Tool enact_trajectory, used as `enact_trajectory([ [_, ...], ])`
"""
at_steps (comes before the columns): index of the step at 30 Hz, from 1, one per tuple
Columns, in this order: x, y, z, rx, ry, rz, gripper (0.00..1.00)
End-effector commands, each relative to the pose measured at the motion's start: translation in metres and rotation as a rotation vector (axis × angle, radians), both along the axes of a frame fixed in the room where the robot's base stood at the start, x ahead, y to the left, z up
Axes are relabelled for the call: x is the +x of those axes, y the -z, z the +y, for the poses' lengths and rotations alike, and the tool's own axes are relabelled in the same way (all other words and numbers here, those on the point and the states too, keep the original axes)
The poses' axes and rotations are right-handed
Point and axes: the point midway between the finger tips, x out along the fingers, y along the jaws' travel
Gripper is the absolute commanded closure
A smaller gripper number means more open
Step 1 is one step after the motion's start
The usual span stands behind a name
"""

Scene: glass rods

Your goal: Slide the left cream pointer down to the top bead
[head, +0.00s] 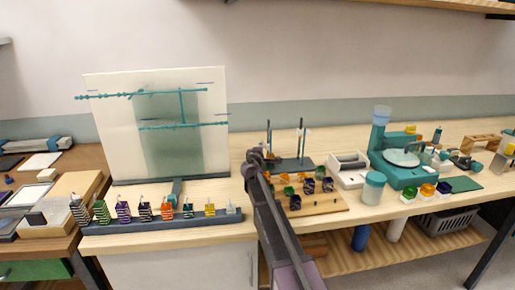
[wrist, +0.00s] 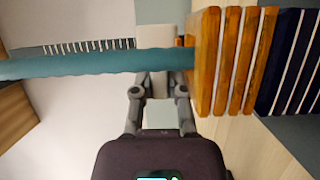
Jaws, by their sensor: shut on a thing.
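Two thin upright rods stand on a dark base (head: 292,164) in the head view, the left rod (head: 268,130) and the right rod (head: 302,127). My gripper (head: 257,153) is at the left rod, and my arm hides its lower part. In the wrist view the left rod is a teal bar (wrist: 80,65) across the picture. Orange beads (wrist: 232,62) are stacked on it, with navy beads (wrist: 289,62) beyond. My fingers (wrist: 158,92) are shut on a pale piece, seemingly the left cream pointer (wrist: 158,84), close beside the first orange bead. The rod partly covers it.
A wooden board (head: 318,202) with several coloured pieces lies in front of the base. A white box (head: 348,180) and a teal machine (head: 402,170) stand to the right. A tall pale panel (head: 105,125) and a row of striped blocks (head: 124,211) are to the left.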

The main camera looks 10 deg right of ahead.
Motion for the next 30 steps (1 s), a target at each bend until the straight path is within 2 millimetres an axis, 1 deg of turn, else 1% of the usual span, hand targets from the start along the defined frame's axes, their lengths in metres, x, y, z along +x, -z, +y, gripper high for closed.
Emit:
enact_trajectory([
  [1,0.000,0.000,-0.001,0.000,0.001,0.000,0.79],
  [2,0.000,0.000,-0.001,0.000,0.001,0.000,0.70],
  [3,0.000,0.000,0.000,0.000,0.001,0.000,0.58],
  [4,0.000,0.000,0.000,0.000,0.001,0.000,0.50],
  [5,0.000,0.000,0.000,0.000,0.001,0.000,0.46],
  [15,0.000,0.000,0.000,0.000,0.000,0.000,0.46],
  [20,-0.004,0.000,0.002,0.000,0.000,0.000,0.46],
  [26,-0.020,0.000,0.008,0.000,0.000,0.000,0.46],
  [30,-0.039,0.000,0.015,0.000,-0.001,0.000,0.46],
])
